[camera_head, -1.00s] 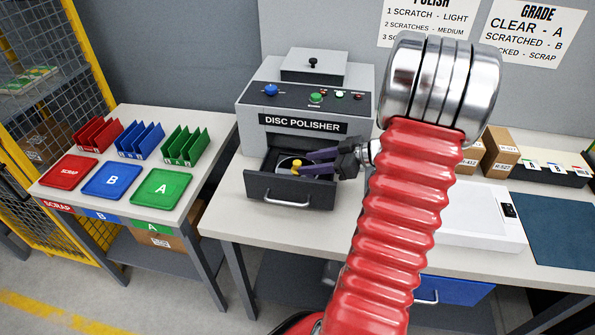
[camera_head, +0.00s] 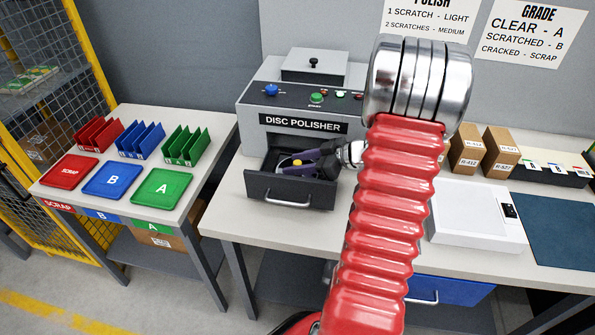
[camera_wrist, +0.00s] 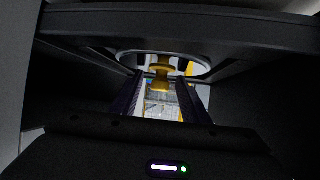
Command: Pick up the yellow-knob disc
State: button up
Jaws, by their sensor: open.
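The yellow knob (camera_head: 297,162) belongs to a disc lying in the open drawer (camera_head: 291,196) of the disc polisher (camera_head: 304,123). In the wrist view the round disc (camera_wrist: 200,67) has a pale rim, and its yellow knob (camera_wrist: 160,76) shows between my two fingers. My gripper (camera_head: 299,164) is inside the drawer, its dark purple fingers open around the knob. In the wrist view my gripper (camera_wrist: 161,100) has a visible gap on each side of the knob. Much of the disc is hidden by the fingers and drawer wall in the head view.
The drawer's walls stand close around my gripper. At left are red (camera_head: 69,172), blue (camera_head: 112,181) and green (camera_head: 162,187) trays, with slotted racks behind. A white box (camera_head: 475,213) and small cartons (camera_head: 486,152) stand on the bench at right.

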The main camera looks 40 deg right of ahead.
jog(key=shift+c, duration=0.5)
grip_shut()
